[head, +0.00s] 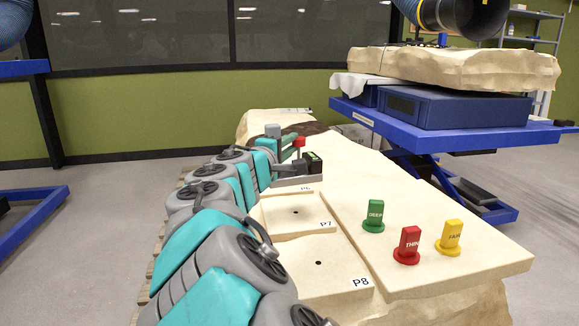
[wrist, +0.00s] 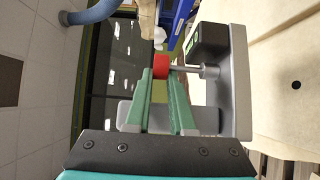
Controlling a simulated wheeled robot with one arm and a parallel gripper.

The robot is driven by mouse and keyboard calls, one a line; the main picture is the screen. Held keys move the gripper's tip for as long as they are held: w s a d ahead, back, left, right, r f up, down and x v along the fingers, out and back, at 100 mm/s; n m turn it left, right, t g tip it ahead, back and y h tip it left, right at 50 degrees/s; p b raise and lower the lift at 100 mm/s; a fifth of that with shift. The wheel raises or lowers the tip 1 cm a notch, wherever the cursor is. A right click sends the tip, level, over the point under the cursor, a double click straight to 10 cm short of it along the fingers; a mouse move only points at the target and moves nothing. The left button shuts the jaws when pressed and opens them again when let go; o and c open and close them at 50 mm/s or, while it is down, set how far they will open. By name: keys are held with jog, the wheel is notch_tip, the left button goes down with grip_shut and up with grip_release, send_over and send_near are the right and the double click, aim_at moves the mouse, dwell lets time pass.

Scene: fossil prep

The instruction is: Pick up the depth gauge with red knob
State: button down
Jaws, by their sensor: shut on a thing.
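The depth gauge has a grey frame, a dark box with a small green display, a metal rod and a red knob. In the head view the gauge (head: 314,161) is at the far end of my arm, near the P6 label. In the wrist view its grey frame (wrist: 241,85) stands on the right, with the red knob (wrist: 161,66) at the fingertips. My gripper (wrist: 164,78) has green fingers shut on the gauge at its red knob. It also shows in the head view (head: 291,150), partly hidden by my arm. I cannot tell whether the gauge touches the slab.
Green (head: 375,216), red (head: 407,246) and yellow (head: 449,238) markers stand on the pale slab (head: 480,270) at right. Plates P7 (head: 290,222) and P8 (head: 325,280) have small dark holes. A blue lift table (head: 450,130) stands behind at right.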

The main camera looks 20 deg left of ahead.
notch_tip(320, 180, up, 20)
jog(key=p, duration=0.3)
jog(key=shift+f, duration=0.2)
